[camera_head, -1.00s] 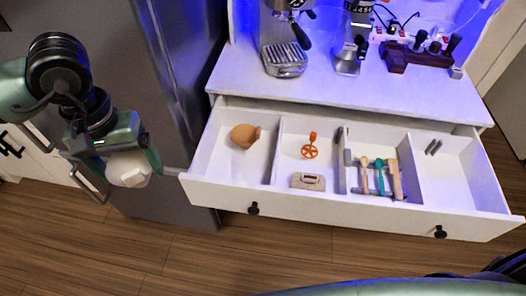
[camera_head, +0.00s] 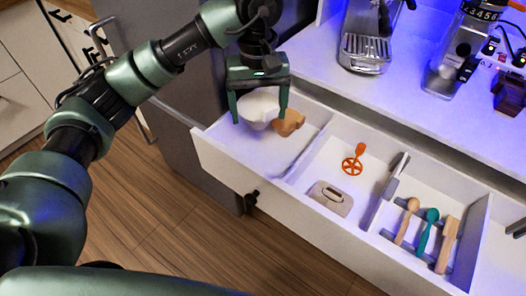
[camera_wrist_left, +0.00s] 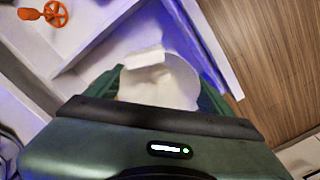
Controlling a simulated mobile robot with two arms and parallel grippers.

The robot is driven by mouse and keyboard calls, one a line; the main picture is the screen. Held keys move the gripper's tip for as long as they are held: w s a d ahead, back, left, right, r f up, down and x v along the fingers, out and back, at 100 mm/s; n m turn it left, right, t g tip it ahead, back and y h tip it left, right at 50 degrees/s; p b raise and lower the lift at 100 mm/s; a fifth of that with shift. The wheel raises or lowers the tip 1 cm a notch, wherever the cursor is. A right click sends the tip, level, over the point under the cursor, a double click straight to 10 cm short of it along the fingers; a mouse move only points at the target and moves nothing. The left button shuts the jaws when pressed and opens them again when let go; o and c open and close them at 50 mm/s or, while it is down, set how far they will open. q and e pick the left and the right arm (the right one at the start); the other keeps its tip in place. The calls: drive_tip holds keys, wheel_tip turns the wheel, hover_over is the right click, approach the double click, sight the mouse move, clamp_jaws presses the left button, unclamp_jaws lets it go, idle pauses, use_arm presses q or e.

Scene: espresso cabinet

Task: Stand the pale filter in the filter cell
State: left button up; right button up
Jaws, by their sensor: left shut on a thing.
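My left gripper (camera_head: 259,114) is shut on the pale filter (camera_head: 257,104), a white cup-like piece between its fingers. In the left wrist view the filter (camera_wrist_left: 160,88) shows between the fingers with a folded flap on its upper edge. The gripper is over the leftmost drawer compartment (camera_head: 255,150), toward its back left. A tan-brown filter (camera_head: 290,122) lies in that compartment just right of the pale one. They overlap in the head view; I cannot tell if they touch or whether the pale filter touches the floor. My right gripper is out of view.
The other compartments hold an orange wheel-shaped tool (camera_head: 353,160), a small beige device (camera_head: 330,198) and several stick-like utensils (camera_head: 429,230). The open drawer's front wall (camera_head: 295,215) and the white counter edge (camera_head: 390,110) border the space. The counter carries an espresso machine (camera_head: 367,35).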

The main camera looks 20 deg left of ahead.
use_arm(q)
wheel_tip(320, 180, down, 14)
drive_tip(key=shift+f+p, duration=0.1)
drive_tip(key=shift+p, duration=0.7)
drive_tip(key=shift+f, duration=0.2)
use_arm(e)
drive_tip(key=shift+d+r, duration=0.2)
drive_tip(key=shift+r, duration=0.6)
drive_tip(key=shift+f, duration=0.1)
use_arm(q)
drive_tip(key=shift+f+b, duration=0.2)
drive_tip(key=shift+b, duration=0.1)
drive_tip(key=o, duration=1.2)
drive_tip(key=shift+r, duration=0.1)
drive_tip(key=shift+o, duration=0.2)
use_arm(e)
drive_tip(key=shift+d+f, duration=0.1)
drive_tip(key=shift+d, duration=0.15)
